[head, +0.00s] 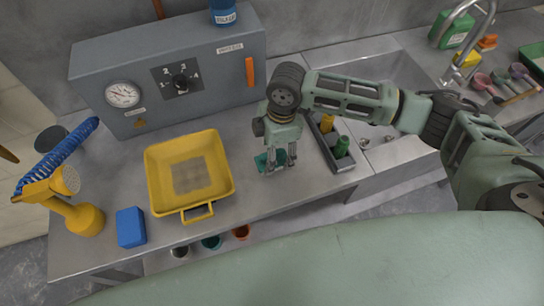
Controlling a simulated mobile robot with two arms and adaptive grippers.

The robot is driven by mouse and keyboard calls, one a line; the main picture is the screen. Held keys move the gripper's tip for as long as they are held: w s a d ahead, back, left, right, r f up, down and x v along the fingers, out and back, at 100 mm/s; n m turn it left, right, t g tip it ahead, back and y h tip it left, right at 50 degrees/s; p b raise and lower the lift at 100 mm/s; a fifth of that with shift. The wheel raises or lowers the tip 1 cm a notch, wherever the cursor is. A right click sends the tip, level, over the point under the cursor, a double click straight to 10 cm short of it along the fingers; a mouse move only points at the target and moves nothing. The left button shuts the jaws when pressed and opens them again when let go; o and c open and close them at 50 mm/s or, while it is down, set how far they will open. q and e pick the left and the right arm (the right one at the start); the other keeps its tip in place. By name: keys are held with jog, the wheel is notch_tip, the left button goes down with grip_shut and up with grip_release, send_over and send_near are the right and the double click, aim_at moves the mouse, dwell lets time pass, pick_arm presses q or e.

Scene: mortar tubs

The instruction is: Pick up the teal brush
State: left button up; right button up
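A small teal item (262,161), which looks like the teal brush, lies on the grey metal counter right of the yellow tray. It is partly hidden by my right gripper (281,165). The gripper points down from above, at or just over the item. Its two fingers stand apart, one on the left and one on the right. I cannot tell whether they touch the item. My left gripper is not in view.
A grey control box (215,62) stands behind.

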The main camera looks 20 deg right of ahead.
jog(key=shift+s+a+f, duration=0.1)
jog(key=shift+s+f, duration=0.1)
jog(key=shift+f, duration=0.95)
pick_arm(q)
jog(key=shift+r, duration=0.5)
pick_arm(e)
jog(key=shift+w+a+f, duration=0.1)
jog(key=shift+f, duration=0.2)
jog(key=shift+c, duration=0.5)
jog(key=c, duration=1.3)
jog(key=shift+r, duration=0.1)
jog(key=shift+c, duration=0.3)
